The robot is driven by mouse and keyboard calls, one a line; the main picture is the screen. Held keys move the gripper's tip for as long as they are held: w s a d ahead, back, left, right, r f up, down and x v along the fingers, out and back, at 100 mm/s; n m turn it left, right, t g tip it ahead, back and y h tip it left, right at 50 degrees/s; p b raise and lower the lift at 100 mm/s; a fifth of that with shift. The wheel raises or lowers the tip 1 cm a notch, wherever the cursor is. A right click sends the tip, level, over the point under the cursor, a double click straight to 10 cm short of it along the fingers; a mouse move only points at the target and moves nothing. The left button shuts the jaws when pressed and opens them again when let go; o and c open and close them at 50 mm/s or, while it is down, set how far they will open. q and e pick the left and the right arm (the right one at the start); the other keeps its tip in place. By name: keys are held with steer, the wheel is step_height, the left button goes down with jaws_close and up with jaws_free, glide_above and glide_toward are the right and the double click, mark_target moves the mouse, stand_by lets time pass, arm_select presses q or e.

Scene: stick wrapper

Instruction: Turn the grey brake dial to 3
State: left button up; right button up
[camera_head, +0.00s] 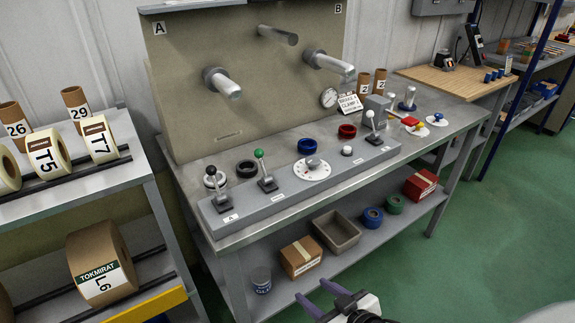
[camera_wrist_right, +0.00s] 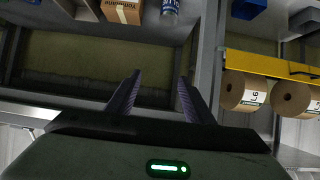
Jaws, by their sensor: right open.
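The grey brake dial (camera_head: 312,163) sits on a round white scale plate in the middle of the grey control panel (camera_head: 272,201), along the front of the bench. Its scale marks are too small to read. My right gripper (camera_head: 320,298) is low at the bottom of the head view, in front of the bench and below its top, apart from the dial. In the right wrist view its two fingers (camera_wrist_right: 158,98) are spread with nothing between them. My left gripper is not in view.
Levers flank the dial: a green-knobbed lever (camera_head: 262,168) on the left and a white-knobbed lever (camera_head: 371,124) on the right. A blue ring (camera_head: 307,146) lies behind the dial. The lower shelf holds a cardboard box (camera_head: 301,257) and a grey bin (camera_head: 337,231).

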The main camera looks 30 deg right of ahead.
arm_select(q)
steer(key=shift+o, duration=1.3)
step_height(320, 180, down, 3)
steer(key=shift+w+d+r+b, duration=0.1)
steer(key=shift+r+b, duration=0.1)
steer(key=shift+b, duration=0.6)
arm_select(e)
steer(key=w+d+r+t+h, duration=0.1)
steer(key=w+d+r+t, duration=0.3)
steer(key=w+d+r, duration=0.55)
steer(key=m+t, duration=0.1)
steer(key=t, duration=0.1)
glide_toward(316, 163)
steer(key=w, duration=0.1)
steer(key=shift+h, duration=0.3)
steer(key=w, duration=0.9)
steer(key=shift+w+d+f+b, duration=0.1)
steer(key=shift+w+b, duration=0.05)
steer(key=shift+b, duration=0.15)
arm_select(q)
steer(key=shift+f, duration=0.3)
arm_select(e)
steer(key=shift+w+f, duration=0.1)
steer(key=shift+w, duration=0.6)
steer(key=shift+c, duration=0.5)
